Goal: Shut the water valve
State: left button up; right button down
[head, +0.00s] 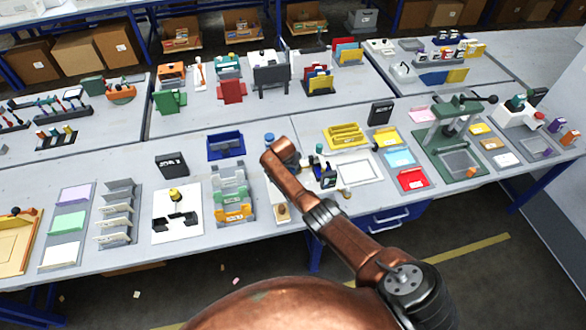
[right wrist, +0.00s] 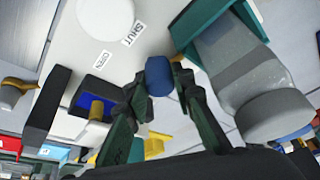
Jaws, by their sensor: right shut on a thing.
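The valve's blue knob (right wrist: 159,76) shows in the middle of the right wrist view. My right gripper (right wrist: 158,87) has one dark finger on each side of it and is shut on it. The knob sits by a pale board bearing a SHUT label (right wrist: 133,34) and an OPEN label (right wrist: 99,58). I cannot tell which label the knob is turned to. In the head view my copper right arm reaches over the table's middle and covers much of the valve board; the fingertips are hidden there. My left gripper is not in view.
In the right wrist view a grey rounded body (right wrist: 240,82) stands close to the right of the fingers. A black holder with a blue inside (right wrist: 86,95) lies to the left. In the head view racks, trays and a green press (head: 452,140) crowd the table.

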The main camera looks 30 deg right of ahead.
jog(key=c, duration=1.7)
grip_release()
jog(key=shift+o, duration=0.2)
